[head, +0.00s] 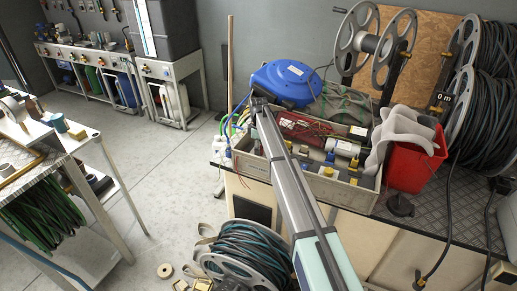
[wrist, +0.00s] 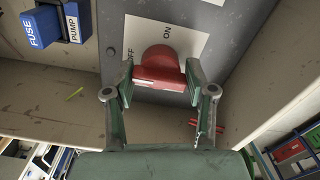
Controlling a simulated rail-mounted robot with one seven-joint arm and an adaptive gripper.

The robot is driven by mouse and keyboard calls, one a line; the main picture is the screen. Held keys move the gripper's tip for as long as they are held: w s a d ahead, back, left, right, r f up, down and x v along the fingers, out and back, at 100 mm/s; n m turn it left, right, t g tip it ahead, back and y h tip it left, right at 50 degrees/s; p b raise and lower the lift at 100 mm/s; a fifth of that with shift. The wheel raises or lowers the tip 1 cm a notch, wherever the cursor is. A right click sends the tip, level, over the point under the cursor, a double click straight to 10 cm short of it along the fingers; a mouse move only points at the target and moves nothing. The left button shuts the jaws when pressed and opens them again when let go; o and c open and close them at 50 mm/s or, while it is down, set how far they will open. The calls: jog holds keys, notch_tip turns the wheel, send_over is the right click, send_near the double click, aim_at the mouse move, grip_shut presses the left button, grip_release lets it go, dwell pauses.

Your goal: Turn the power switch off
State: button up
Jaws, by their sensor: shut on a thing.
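The power switch is a red knob (wrist: 158,66) on a white plate (wrist: 187,40), mounted on a grey panel, in the wrist view. The plate reads ON above the knob and OFF to its left. The knob's rounded top lies below the ON mark; which mark it points to I cannot tell. My gripper (wrist: 160,80) has its two green-and-grey fingers on either side of the knob's wide lower part, shut on it. In the head view my arm reaches over the workbench; the gripper and the switch are hidden there.
Beige walls flank the panel. In the head view, a cluttered crate (head: 345,198), a blue hose reel (head: 287,82) and a red bucket (head: 415,165) stand on the bench. The floor at left is partly clear.

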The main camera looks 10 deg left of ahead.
dwell(0.4)
jog(key=o, duration=0.9)
jog(key=shift+r, duration=0.1)
notch_tip(320, 180, up, 12)
